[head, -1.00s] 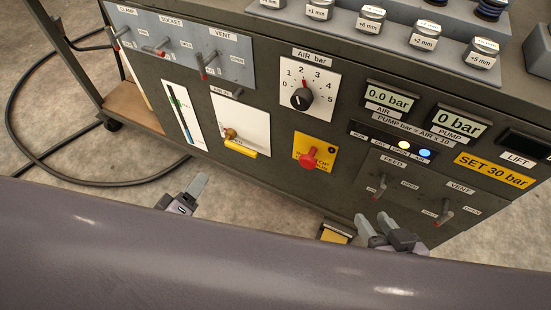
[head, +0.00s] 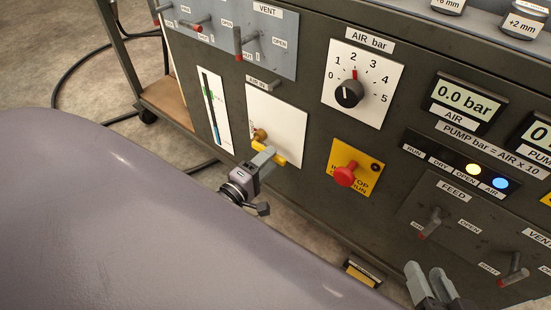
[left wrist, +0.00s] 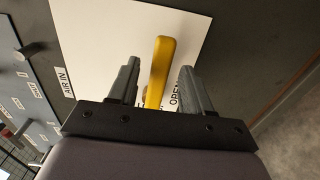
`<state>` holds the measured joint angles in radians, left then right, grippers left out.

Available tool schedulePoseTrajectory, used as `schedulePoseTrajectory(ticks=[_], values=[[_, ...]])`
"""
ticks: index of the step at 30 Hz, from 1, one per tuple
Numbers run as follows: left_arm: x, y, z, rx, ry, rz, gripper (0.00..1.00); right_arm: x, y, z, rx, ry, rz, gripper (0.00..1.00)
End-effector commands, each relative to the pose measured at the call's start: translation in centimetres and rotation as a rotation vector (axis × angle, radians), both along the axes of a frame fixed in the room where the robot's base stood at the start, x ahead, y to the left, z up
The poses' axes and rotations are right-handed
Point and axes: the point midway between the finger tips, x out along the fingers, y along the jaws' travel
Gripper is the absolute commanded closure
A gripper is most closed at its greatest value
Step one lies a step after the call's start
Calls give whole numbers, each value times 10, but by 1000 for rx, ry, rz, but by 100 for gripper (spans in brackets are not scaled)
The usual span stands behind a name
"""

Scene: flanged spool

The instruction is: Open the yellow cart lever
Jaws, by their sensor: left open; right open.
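The yellow lever (head: 282,158) sits on a brass valve on the white AIR IN plate (head: 287,118) of the cart front. In the head view it slants down to the right and my left gripper (head: 264,160) partly covers it. In the left wrist view the yellow lever (left wrist: 160,68) stands between the two spread fingers of my left gripper (left wrist: 158,82), with a visible gap on each side. An OPEN label lies near the right finger. My right gripper (head: 425,272) is open and empty, in front of the lower panel, below the FEED lever (head: 431,222).
A red stop button (head: 345,176) on a yellow plate is right of the lever. The AIR dial (head: 348,93) is above it. Small red-tipped levers (head: 243,42) sit on the upper left panel. A black cable (head: 75,62) lies on the floor at left.

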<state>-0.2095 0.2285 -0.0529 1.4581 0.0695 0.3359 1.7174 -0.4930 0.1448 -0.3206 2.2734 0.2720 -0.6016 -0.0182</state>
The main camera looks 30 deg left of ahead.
Motion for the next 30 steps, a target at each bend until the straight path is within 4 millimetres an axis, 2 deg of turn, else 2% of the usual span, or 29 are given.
schedulePoseTrajectory(ticks=[6,17,21,22,30], values=[[23,-2,-1,0,-2,-1,51,1,6,-3,40,2,13,57],[27,-3,0,0,2,0,51,1,8,-1,49,2,17,57],[27,-3,0,0,1,0,97,1,8,-1,49,2,16,57],[27,-3,0,0,1,0,100,1,8,-1,49,2,16,57],[27,-3,2,-13,2,0,100,2,7,1,43,0,15,57]])
